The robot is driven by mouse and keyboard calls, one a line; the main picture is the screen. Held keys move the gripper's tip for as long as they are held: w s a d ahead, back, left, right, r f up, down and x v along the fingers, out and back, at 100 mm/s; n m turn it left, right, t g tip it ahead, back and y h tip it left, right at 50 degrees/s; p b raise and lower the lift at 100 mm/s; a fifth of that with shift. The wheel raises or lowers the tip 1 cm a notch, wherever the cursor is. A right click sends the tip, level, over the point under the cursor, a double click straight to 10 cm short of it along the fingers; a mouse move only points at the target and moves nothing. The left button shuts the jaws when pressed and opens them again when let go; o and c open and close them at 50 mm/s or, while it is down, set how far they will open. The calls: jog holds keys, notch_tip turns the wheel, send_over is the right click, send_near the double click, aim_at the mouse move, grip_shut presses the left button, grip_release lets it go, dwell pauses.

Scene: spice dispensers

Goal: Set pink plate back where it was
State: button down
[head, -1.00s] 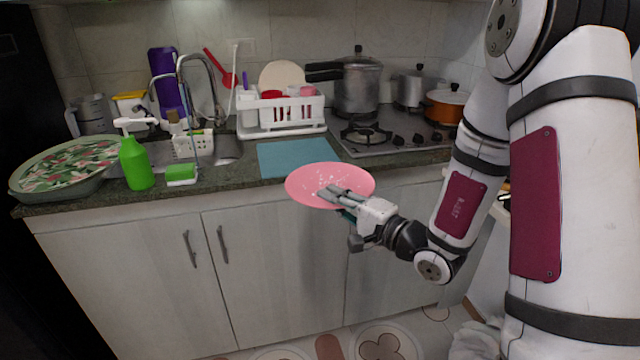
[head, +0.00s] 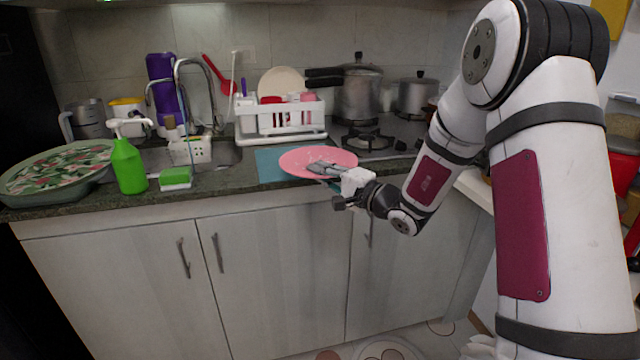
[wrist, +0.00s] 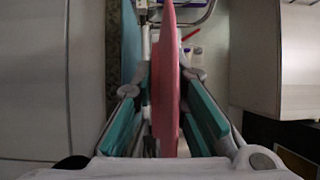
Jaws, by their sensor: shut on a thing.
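The pink plate (head: 300,160) is held roughly flat by its near right rim, in front of and partly over the blue mat (head: 268,165) on the counter. My gripper (head: 322,168) is shut on the plate. In the wrist view the plate (wrist: 168,80) shows edge-on between the two teal-padded fingers of my gripper (wrist: 168,115). Whether the plate touches the mat or counter is unclear. The plate hides much of the mat.
A white dish rack (head: 280,122) stands behind the mat. The stove with a pressure cooker (head: 357,92) is at right. A green sponge (head: 176,177), green bottle (head: 128,165) and large patterned tray (head: 20,200) are at left. Cabinets lie below the counter edge.

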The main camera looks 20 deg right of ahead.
jog(key=shift+w+d+f, duration=0.1)
jog(key=shift+w+d, duration=0.05)
jog(key=shift+w, duration=0.55)
jog(key=shift+w+d+f, duration=0.1)
jog(key=shift+w, duration=0.6)
jog(key=shift+f+b, duration=0.35)
jog(key=shift+f, duration=1.3)
jog(key=shift+f, duration=0.1)
jog(key=c, duration=1.6)
grip_release()
jog(key=shift+f, duration=0.1)
